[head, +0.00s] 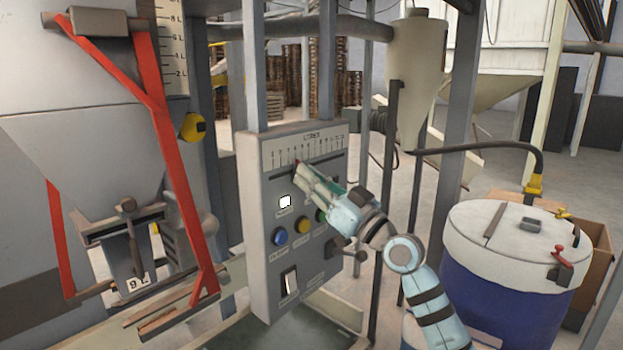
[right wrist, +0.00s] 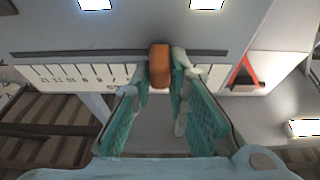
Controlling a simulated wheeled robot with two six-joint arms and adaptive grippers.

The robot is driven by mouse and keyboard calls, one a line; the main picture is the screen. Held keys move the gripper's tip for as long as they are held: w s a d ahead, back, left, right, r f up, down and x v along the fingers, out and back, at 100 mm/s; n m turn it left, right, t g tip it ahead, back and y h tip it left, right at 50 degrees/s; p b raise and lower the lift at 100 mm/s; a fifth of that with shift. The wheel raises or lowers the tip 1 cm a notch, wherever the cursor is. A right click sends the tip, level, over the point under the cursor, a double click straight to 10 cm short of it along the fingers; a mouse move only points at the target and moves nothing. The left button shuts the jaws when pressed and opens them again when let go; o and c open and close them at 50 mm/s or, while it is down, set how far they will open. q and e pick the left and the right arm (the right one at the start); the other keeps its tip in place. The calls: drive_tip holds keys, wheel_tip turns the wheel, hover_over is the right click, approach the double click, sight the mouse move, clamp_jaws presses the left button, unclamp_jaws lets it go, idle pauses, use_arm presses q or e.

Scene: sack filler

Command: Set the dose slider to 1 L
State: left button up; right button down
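The dose slider is a small orange-brown knob (right wrist: 160,62) in a dark horizontal slot on the grey control panel (head: 258,230). In the head view the knob is mostly hidden behind my right gripper (head: 300,176), left of the middle of the LITRES scale (head: 310,148). In the right wrist view the scale (right wrist: 85,75) appears upside down, and the figures by the knob are covered. The right gripper's fingertips (right wrist: 161,72) sit close on both sides of the knob and appear to touch it. My left gripper is not in view.
Below the slot are a lit white indicator (head: 285,202), a blue button (head: 280,236), a yellow button (head: 302,226), a green button partly hidden by my right arm, and a rocker switch (head: 289,282). A hopper with red bars (head: 185,200) stands left, a blue drum (head: 510,315) right.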

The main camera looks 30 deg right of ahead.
sight(271, 172)
drive_tip(key=shift+s+a+r+p, duration=0.1)
drive_tip(key=shift+a+p, duration=0.15)
drive_tip(key=shift+p, duration=0.1)
drive_tip(key=a+p, duration=0.1)
drive_tip(key=s+a+p, duration=0.1)
drive_tip(key=a, duration=0.1)
drive_tip(key=s+a+p, duration=0.1)
drive_tip(key=a, duration=0.1)
drive_tip(key=shift+a+p, duration=0.1)
drive_tip(key=shift+p, duration=0.25)
drive_tip(key=c, duration=1.7)
unclamp_jaws()
drive_tip(key=shift+f, duration=0.2)
drive_tip(key=shift+o, duration=0.7)
drive_tip(key=shift+s+a+r, duration=0.1)
drive_tip(key=shift+a+r, duration=0.05)
drive_tip(key=shift+a, duration=0.05)
